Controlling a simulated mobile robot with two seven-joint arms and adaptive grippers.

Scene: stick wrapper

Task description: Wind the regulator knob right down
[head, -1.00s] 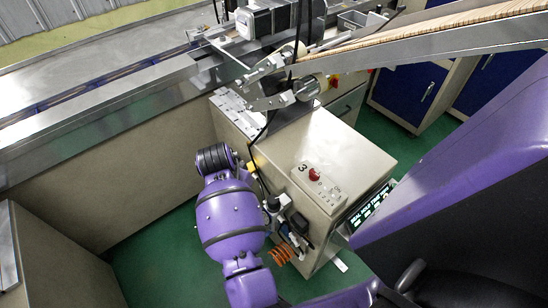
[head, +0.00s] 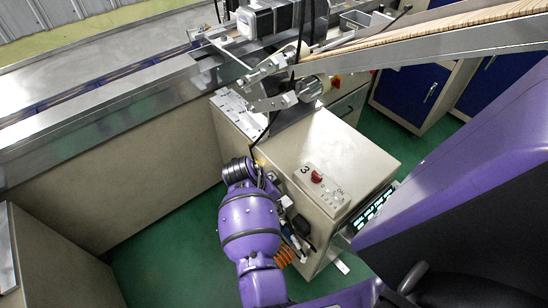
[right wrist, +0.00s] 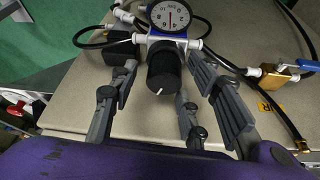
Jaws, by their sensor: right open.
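The regulator knob (right wrist: 163,72) is a black ribbed cylinder with a white mark on its end, in the right wrist view. It sits under a blue regulator body (right wrist: 166,38) and a round white gauge (right wrist: 170,14). My right gripper (right wrist: 160,82) is open. Its dark fingers stand on both sides of the knob, with gaps visible between them and it. In the head view my right arm (head: 250,225) reaches up beside the beige cabinet (head: 320,150), and the fingers and knob are hidden there. My left gripper is not in view.
Black hoses and a black box (right wrist: 121,46) lie left of the regulator, and a brass valve (right wrist: 280,77) lies right of it. In the head view an orange coiled hose (head: 284,258) hangs by the cabinet. A control panel with a red button (head: 317,177) is on top.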

